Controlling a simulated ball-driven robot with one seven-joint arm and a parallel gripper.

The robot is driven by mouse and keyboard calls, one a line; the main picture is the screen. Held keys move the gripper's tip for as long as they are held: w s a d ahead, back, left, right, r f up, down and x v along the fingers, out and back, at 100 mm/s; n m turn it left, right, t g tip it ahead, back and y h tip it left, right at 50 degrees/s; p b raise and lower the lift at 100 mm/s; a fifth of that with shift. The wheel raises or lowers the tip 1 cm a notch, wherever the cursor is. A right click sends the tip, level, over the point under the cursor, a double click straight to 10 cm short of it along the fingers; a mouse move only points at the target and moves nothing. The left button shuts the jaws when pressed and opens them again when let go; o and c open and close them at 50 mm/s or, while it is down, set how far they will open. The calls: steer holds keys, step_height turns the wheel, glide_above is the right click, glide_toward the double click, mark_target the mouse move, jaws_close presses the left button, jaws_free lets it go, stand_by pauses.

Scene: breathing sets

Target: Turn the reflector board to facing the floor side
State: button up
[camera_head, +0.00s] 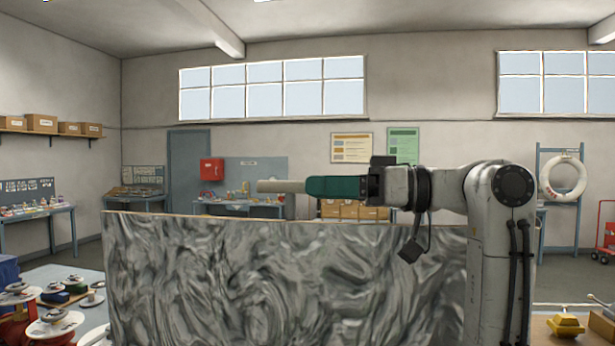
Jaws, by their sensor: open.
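The reflector board (270,285) is a large upright panel with a swirled silver-grey face toward me. It fills the lower middle of the view, and its thin pale top edge runs nearly level. Its bottom is out of view. My arm comes up at the right, in front of the board's right end. My gripper (262,186), teal with pale fingers, points left above the board's top edge. It is open and holds nothing. It is seen side-on, so the finger gap and its depth relative to the board are unclear.
At the lower left a pale table (68,277) carries reels and small parts. At the lower right a yellow object (566,326) sits on a brown surface. A workbench (240,207) and cardboard boxes (352,209) stand behind the board. The air above the board left of my gripper looks clear.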

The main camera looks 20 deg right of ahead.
steer(key=shift+p+x, duration=0.35)
steer(key=shift+x, duration=1.2)
jaws_close()
